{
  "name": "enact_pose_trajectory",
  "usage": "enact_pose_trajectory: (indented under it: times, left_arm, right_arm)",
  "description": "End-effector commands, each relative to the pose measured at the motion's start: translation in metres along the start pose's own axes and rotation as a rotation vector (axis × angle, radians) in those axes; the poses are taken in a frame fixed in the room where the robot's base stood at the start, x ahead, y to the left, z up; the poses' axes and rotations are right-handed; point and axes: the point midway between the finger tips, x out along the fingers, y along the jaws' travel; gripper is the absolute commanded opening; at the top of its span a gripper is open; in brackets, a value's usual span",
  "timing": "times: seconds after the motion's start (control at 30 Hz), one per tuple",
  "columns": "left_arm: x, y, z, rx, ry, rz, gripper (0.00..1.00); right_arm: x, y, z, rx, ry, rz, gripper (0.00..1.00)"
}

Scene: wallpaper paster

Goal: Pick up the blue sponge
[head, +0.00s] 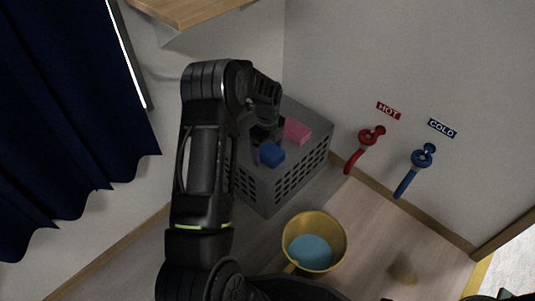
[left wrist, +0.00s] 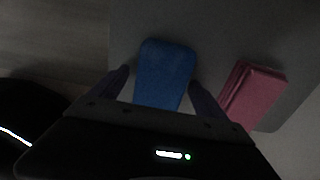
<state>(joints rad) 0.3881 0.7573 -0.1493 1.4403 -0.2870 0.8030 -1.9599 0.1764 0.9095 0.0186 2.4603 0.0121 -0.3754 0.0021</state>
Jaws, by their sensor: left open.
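The blue sponge (head: 271,154) lies on top of a grey perforated crate (head: 270,192) in the corner. In the left wrist view the blue sponge (left wrist: 165,72) sits between the two fingers of my left gripper (left wrist: 160,85), with a small gap visible on each side. My left gripper (head: 262,143) is open and close to the sponge in the head view; its fingers are partly hidden by the arm and dark. My right gripper is not visible in either view.
A yellow bucket (head: 337,221) stands on the floor in front. Red (head: 364,148) and blue (head: 413,171) taps are on the wall.

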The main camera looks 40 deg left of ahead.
Motion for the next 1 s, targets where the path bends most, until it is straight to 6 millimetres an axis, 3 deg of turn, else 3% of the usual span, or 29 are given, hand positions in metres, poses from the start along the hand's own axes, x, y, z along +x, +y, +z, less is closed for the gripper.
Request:
enact_pose_trajectory:
  times: [0.43,1.0]
  left_arm:
    - [-0.0007,-0.0001,0.0,0.0,0.0,0.0,0.85]
    - [-0.0006,0.0,0.0001,0.0,0.0,0.0,0.38]
  right_arm:
    - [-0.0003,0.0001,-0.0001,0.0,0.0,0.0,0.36]
    - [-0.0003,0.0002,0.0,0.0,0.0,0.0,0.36]
